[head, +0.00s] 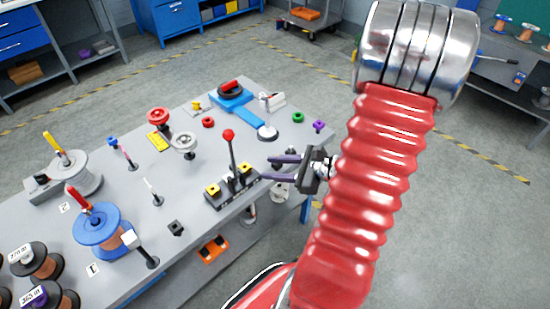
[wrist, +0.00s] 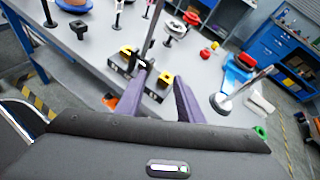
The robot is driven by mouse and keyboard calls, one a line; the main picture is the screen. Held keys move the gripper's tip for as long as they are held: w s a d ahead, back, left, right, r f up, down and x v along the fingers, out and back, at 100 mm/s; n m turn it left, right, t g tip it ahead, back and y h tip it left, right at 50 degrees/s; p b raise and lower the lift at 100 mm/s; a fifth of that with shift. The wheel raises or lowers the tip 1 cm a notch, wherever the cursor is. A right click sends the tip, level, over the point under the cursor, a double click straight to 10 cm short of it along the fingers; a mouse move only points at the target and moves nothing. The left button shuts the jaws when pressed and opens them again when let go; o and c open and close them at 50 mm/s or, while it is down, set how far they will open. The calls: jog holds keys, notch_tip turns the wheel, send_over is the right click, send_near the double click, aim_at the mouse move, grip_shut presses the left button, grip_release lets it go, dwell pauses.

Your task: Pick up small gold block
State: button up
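Two small gold blocks sit on a black lever base (head: 233,190) with a red-knobbed lever between them. In the head view, one gold block (head: 244,168) is at the right end, nearer my gripper, and the other (head: 213,189) is at the left end. My gripper (head: 267,168) is open and empty, just right of the base, with its two purple fingers pointing left toward it. In the wrist view, the nearer gold block (wrist: 164,78) shows between the fingertips (wrist: 160,76), beyond them and apart; the other gold block (wrist: 126,50) is left of them.
The lever's red knob (head: 228,135) stands tall beside the gold blocks. A blue clamp-like tool (head: 238,105), a grey wheel (head: 183,142) and a white disc (head: 267,132) lie behind. Spools (head: 97,228) fill the left side. The bench's front edge is close to my gripper.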

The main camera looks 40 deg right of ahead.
jog(key=s+d+f+m+t+h, duration=0.1)
jog(key=s+d+f+m+h, duration=0.1)
jog(key=d, duration=0.3)
jog(key=s+d+f+m+t+h, duration=0.1)
jog(key=s+d+f+m+h, duration=0.1)
jog(key=d+f+m, duration=0.1)
jog(key=shift+s+d+m+h, duration=0.3)
jog(key=shift+d+m, duration=0.55)
jog(key=shift+m, duration=0.25)
jog(key=shift+w+f, duration=0.1)
jog(key=shift+w, duration=0.1)
jog(key=x, duration=0.8)
jog(key=shift+w, duration=0.2)
jog(key=shift+a+f, duration=0.1)
jog(key=shift+a+x, duration=0.2)
jog(key=shift+x, duration=2.4)
jog(key=shift+r, duration=0.2)
jog(key=shift+c, duration=0.6)
grip_shut()
